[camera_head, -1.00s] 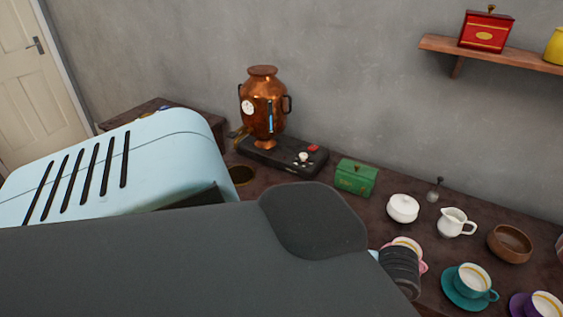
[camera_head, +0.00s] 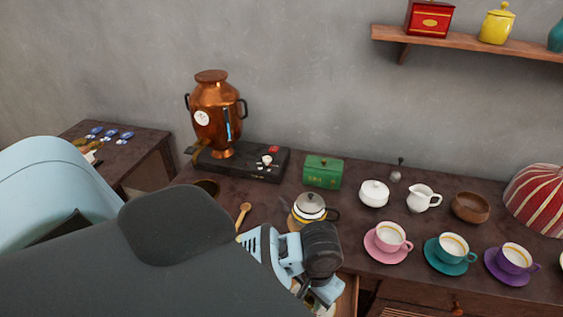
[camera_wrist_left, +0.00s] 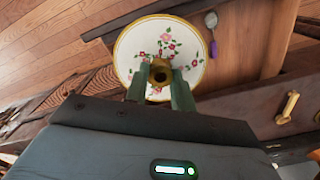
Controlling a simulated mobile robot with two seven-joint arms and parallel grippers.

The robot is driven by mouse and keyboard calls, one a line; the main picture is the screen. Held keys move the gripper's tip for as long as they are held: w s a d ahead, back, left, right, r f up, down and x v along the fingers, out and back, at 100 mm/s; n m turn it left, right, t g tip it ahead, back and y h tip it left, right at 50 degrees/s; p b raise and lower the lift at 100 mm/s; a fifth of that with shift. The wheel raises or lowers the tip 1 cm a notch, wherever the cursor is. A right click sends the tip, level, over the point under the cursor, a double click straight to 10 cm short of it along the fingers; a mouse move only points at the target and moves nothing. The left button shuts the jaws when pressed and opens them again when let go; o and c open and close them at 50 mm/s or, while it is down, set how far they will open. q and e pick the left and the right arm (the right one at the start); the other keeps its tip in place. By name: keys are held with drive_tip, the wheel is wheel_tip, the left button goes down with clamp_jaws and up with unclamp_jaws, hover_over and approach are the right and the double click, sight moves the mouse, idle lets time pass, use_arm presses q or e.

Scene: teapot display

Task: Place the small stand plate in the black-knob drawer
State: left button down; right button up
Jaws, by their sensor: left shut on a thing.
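The small stand plate (camera_wrist_left: 130,47) is white with pink flowers and a gold rim, with a brass stem (camera_wrist_left: 161,74) at its centre. My left gripper (camera_wrist_left: 161,88) is shut on that stem and holds the plate beyond its fingertips. In the head view my left gripper (camera_head: 328,294) is at the table's front edge, and the plate is mostly hidden there. An open wooden drawer (camera_wrist_left: 262,40) lies beneath and beside the plate in the wrist view. A small piece of that drawer (camera_head: 348,298) shows in the head view. I cannot make out a black knob. My right gripper is out of view.
A spoon with a purple handle (camera_wrist_left: 212,35) lies beside the plate. On the table are a teapot (camera_head: 309,208), a pink cup (camera_head: 391,235), a teal cup (camera_head: 453,247) and a green box (camera_head: 323,172).

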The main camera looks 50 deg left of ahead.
use_arm(q)
drive_tip(key=shift+w+d+m, duration=0.1)
drive_tip(key=shift+w+m, duration=0.4)
drive_tip(key=shift+m, duration=0.4)
drive_tip(key=m, duration=0.2)
drive_tip(key=w+m, duration=0.1)
drive_tip(key=m, duration=0.1)
drive_tip(key=w+m, duration=0.1)
drive_tip(key=m, duration=0.1)
drive_tip(key=shift+w, duration=0.25)
drive_tip(key=w+a+m, duration=0.4)
drive_tip(key=m, duration=0.7)
wheel_tip(320, 180, down, 14)
drive_tip(key=shift+w+r+b, duration=0.1)
drive_tip(key=shift+r+b, duration=0.05)
drive_tip(key=shift+b, duration=1.05)
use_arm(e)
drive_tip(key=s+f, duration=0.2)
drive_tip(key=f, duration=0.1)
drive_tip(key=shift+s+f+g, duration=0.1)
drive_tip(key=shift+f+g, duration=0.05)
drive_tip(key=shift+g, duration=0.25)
use_arm(q)
drive_tip(key=shift+f+b, duration=0.4)
drive_tip(key=shift+f, duration=1.75)
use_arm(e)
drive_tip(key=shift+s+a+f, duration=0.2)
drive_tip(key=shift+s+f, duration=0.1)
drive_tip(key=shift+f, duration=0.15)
